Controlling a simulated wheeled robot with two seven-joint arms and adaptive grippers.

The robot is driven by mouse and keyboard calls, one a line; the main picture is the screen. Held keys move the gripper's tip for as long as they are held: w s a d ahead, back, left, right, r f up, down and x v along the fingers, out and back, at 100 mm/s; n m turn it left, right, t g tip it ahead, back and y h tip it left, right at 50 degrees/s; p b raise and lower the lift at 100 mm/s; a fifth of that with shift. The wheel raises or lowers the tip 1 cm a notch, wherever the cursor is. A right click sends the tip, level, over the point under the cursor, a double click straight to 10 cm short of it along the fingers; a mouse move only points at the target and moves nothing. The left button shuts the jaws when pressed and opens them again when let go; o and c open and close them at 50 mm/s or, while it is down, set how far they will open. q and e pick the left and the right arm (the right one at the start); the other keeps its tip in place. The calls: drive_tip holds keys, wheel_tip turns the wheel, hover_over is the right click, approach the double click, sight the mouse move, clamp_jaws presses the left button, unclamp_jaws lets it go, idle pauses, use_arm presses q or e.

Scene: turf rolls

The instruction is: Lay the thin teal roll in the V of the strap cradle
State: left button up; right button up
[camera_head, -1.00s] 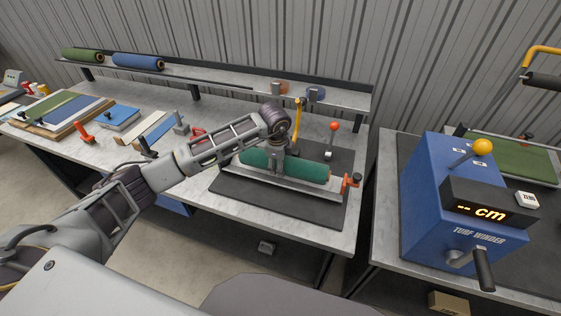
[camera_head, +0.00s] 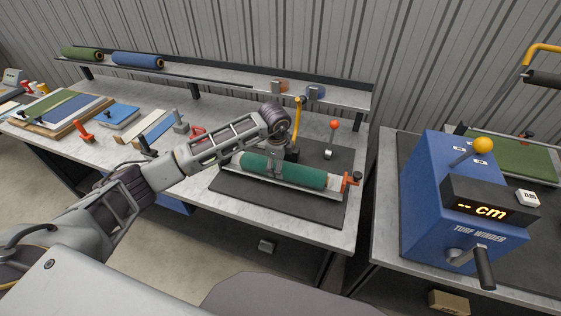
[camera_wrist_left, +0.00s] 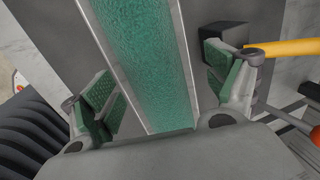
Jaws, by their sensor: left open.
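The thin teal roll (camera_head: 305,178) lies lengthwise in the pale strap cradle (camera_head: 338,187) on the bench. In the left wrist view the roll (camera_wrist_left: 145,55) runs between the cradle's two pale edges (camera_wrist_left: 184,62). My left gripper (camera_head: 275,170) is over the roll's middle. In the left wrist view its green-padded fingers (camera_wrist_left: 160,85) stand apart, one on each side of the roll and cradle, with gaps to both. The underside of the roll is hidden. My right gripper is out of view.
The cradle stands on a dark mat (camera_head: 300,207). An orange clamp (camera_head: 350,181) is at its right end. A yellow lever (camera_head: 298,115) and a red-knobbed lever (camera_head: 333,128) stand behind it. The blue turf winder (camera_head: 440,200) is to the right.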

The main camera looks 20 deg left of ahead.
use_arm(q)
drive_tip(key=v, duration=1.2)
idle(1.0)
